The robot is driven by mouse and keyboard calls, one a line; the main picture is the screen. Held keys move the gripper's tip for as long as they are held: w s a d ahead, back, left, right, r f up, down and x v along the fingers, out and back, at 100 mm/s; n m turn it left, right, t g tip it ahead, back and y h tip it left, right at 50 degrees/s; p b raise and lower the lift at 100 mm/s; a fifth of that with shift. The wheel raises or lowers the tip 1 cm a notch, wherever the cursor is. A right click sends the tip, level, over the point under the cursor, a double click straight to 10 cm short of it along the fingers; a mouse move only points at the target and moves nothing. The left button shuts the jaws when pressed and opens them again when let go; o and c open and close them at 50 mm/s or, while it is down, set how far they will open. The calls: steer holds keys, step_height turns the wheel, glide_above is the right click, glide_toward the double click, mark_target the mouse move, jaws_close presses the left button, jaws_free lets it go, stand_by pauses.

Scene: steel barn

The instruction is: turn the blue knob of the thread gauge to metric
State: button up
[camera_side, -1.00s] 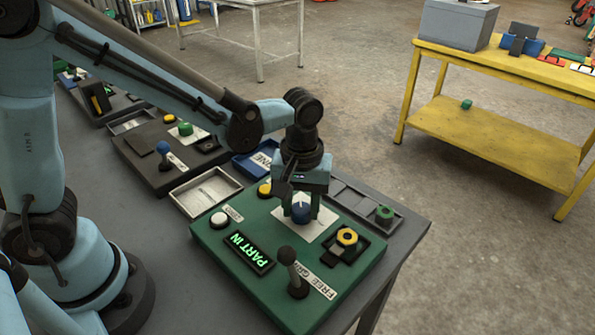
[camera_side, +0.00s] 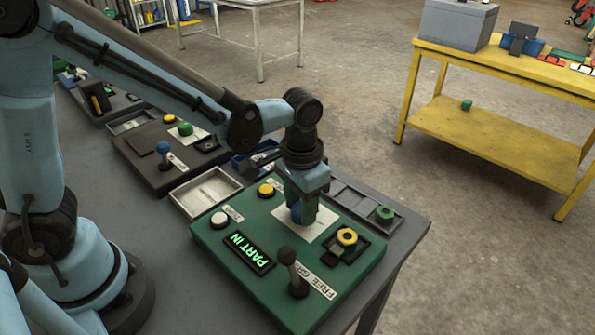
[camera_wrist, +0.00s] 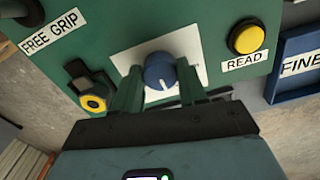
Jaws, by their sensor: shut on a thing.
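The thread gauge is a green box (camera_side: 215,245) with a lit "PART IN" display (camera_side: 248,253). Its blue knob (camera_side: 297,214) stands on a white plate (camera_side: 318,222), partly hidden by my fingers in the side view. My gripper (camera_side: 302,210) points down and is shut on the knob. In the wrist view the blue knob (camera_wrist: 159,70) sits between the two green fingers of my gripper (camera_wrist: 158,84). A white pointer line on the knob points toward the picture's bottom. No scale words on the white plate (camera_wrist: 190,45) are readable.
On the gauge are a yellow READ button (camera_wrist: 246,38), a white button (camera_side: 220,219), a FREE GRIP lever (camera_side: 290,268) and a yellow nut-shaped part (camera_side: 347,236) in a dark holder. A blue FINE tray (camera_wrist: 284,88) and a grey tray (camera_side: 205,192) stand beside it.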

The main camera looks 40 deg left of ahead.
mark_target(296, 206)
steer(key=shift+m, duration=0.4)
steer(key=o, duration=1.1)
steer(key=shift+c, duration=0.2)
steer(key=shift+r, duration=0.1)
step_height(296, 206, up, 12)
steer(key=shift+a, duration=0.1)
steer(key=s+a+f+n+t, duration=0.1)
steer(key=s+a+t, duration=0.1)
steer(key=a, duration=0.3)
steer(key=s+a+f+n+t, duration=0.1)
steer(key=s+a+t, duration=0.2)
steer(key=a+t, duration=0.2)
steer(key=shift+s+a+f+n, duration=0.25)
steer(key=shift+a+n, duration=0.15)
steer(key=shift+a, duration=0.25)
